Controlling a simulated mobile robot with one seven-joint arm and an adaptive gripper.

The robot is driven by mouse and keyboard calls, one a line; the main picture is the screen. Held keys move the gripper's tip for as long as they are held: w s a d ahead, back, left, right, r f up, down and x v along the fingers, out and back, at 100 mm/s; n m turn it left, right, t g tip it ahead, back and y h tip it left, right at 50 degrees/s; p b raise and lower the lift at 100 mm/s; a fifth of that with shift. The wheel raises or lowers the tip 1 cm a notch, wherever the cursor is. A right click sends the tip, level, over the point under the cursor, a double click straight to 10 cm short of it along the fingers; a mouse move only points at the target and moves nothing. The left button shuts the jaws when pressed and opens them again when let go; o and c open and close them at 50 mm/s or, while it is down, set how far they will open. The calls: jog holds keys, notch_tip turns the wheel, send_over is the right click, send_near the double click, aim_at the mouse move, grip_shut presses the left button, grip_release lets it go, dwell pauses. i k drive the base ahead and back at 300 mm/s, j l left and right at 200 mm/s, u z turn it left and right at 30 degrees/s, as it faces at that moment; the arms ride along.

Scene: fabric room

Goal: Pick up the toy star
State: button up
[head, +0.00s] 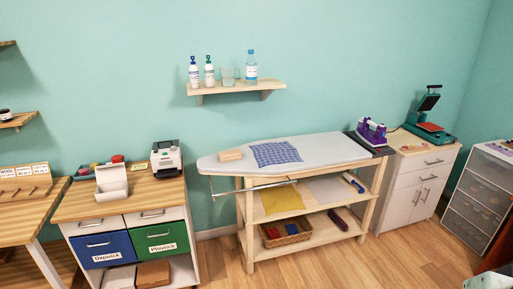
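I cannot make out a toy star anywhere in the head view. Small red and dark items (117,159) lie at the back of the left wooden cabinet, too small to identify. A wicker basket (301,236) on the ironing table's lower shelf holds red and blue items whose shapes I cannot tell. My gripper is not recognisable in this view. Only a pale and dark shape cut off at the bottom right corner shows, and I cannot tell what it is.
A white cabinet (408,190) holds a teal heat press (428,127). A drawer unit (478,198) stands right. The wooden floor (400,262) is clear in front.

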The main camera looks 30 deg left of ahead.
aim_at(92, 166)
jog(key=j+u, duration=0.4)
jog(key=i+j+u, duration=0.1)
jog(key=u, duration=0.25)
jog(key=i+j+u, duration=0.25)
jog(key=j, duration=0.15)
jog(key=i+j+u, duration=0.25)
jog(key=j, duration=0.15)
jog(key=i+j+u, duration=0.1)
jog(key=i+j, duration=0.2)
jog(key=j, duration=0.2)
jog(key=i+j, duration=0.3)
jog(key=j, duration=0.2)
jog(key=i+j+u, duration=0.15)
jog(key=i+j, duration=0.15)
jog(key=j, duration=0.15)
